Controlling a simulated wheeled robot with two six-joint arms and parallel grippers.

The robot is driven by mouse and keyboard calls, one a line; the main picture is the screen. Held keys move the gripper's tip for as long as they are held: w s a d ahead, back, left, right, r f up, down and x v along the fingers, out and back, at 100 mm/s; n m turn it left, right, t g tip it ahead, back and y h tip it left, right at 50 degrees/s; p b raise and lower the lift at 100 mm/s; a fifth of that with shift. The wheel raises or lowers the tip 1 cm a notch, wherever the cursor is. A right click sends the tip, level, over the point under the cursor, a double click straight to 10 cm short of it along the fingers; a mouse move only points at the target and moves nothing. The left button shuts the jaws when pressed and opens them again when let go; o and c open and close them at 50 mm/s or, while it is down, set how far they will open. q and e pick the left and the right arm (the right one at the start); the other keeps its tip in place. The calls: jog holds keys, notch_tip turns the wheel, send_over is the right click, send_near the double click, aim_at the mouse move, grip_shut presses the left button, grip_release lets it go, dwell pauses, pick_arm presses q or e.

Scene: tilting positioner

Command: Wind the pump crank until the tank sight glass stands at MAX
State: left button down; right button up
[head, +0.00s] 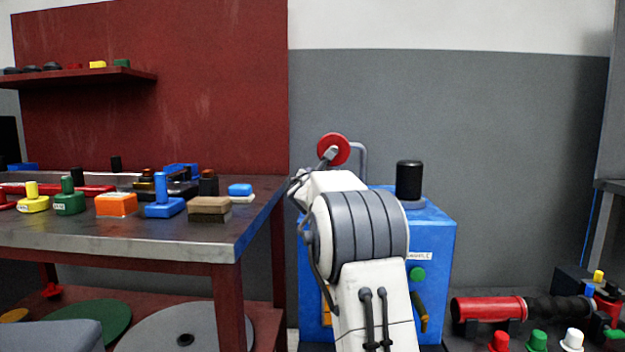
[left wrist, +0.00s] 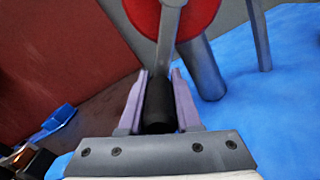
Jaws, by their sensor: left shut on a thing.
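The pump crank shows as a red disc (head: 333,149) with a grey crank arm (head: 327,158) on top of a blue cabinet (head: 436,240). In the left wrist view the red disc (left wrist: 196,14) and grey arm (left wrist: 169,45) are close ahead. My left gripper (left wrist: 160,88) is shut on the black crank handle (left wrist: 160,106), with one finger on each side of it. In the head view my left arm hides the handle and much of the cabinet front. I cannot make out the tank sight glass or a MAX mark. My right gripper is not in view.
A black cylinder (head: 409,180) stands on the cabinet top, right of my arm. A workbench (head: 240,232) with several coloured blocks and knobs is at the left. A red cylinder (head: 488,308) and coloured knobs lie at the lower right.

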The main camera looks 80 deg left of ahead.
pick_arm(q)
jog(key=shift+w, duration=0.1)
jog(key=c, duration=0.6)
grip_release()
jog(key=shift+d, duration=0.25)
jog(key=b+v, duration=0.2)
jog(key=v, duration=0.6)
jog(key=shift+d, duration=0.35)
jog(key=shift+s+d, duration=0.25)
jog(key=shift+d, duration=0.45)
